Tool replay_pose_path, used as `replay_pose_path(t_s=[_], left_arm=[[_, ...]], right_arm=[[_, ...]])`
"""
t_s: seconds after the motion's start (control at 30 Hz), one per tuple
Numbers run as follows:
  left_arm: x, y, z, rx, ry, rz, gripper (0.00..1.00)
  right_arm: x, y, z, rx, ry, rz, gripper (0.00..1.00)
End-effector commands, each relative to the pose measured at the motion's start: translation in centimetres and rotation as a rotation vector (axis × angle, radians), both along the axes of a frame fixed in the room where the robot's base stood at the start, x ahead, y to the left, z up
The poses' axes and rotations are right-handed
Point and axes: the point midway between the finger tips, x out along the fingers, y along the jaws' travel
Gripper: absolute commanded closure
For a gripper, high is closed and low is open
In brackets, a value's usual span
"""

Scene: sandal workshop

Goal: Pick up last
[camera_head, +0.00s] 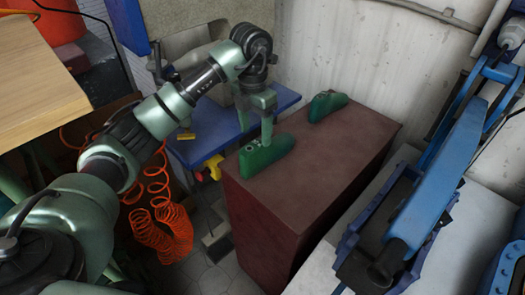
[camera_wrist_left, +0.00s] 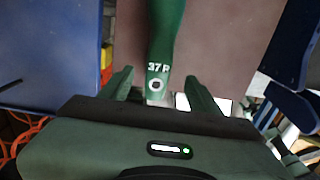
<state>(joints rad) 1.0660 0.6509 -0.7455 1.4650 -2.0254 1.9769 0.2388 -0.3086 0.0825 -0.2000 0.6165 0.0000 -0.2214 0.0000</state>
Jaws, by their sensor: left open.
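Two green shoe lasts rest on the reddish-brown cabinet top (camera_head: 330,150). The nearer last (camera_head: 270,153) lies near the front left edge, and the farther last (camera_head: 326,104) lies near the back edge. My left gripper (camera_head: 267,138) points down at the heel end of the nearer last. My right gripper is not in view.
A blue machine (camera_head: 440,170) stands on a pale surface to the right. A blue table (camera_head: 205,143) is behind and left of the cabinet. Coiled orange hose (camera_head: 165,225) hangs at the left. A wooden board (camera_head: 45,80) is at upper left.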

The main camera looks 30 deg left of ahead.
Motion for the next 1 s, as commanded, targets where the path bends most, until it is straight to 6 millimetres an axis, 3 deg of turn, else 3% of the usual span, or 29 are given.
replay_pose_path(t_s=[0.43,0.77,0.9,1.0], left_arm=[[0.3,0.0,-5.9,-0.004,0.003,0.000,0.38],[0.3,0.0,-6.7,-0.003,0.000,-0.001,0.38],[0.3,0.0,-6.7,-0.003,0.000,-0.001,0.77],[0.3,0.0,-6.7,-0.003,0.000,0.000,1.00]], right_arm=[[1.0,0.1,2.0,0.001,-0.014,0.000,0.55],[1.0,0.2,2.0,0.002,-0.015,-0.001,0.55],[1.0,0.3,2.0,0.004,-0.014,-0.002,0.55],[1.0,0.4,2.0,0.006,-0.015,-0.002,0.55]])
